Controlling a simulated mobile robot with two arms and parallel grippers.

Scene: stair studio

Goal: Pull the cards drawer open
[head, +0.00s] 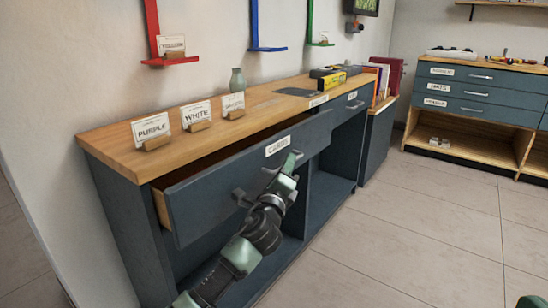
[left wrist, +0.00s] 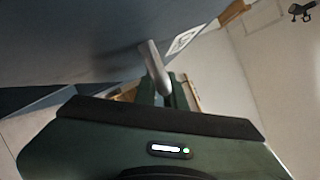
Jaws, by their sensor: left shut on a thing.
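The cards drawer (head: 208,196), a dark blue-grey front with a white CARDS label (head: 278,146), stands part way out of the wooden-topped cabinet. A dark gap and its light wooden side show at its left end. My left gripper (head: 291,163) is at the drawer front, just by the label, shut on the drawer's handle. In the left wrist view the grey handle (left wrist: 153,68) shows at the gripper's fingers, with the drawer front (left wrist: 80,40) beside it. Most of the handle is hidden in the head view.
A second drawer (head: 350,103) to the right is shut. The tiled floor (head: 400,220) in front is clear.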

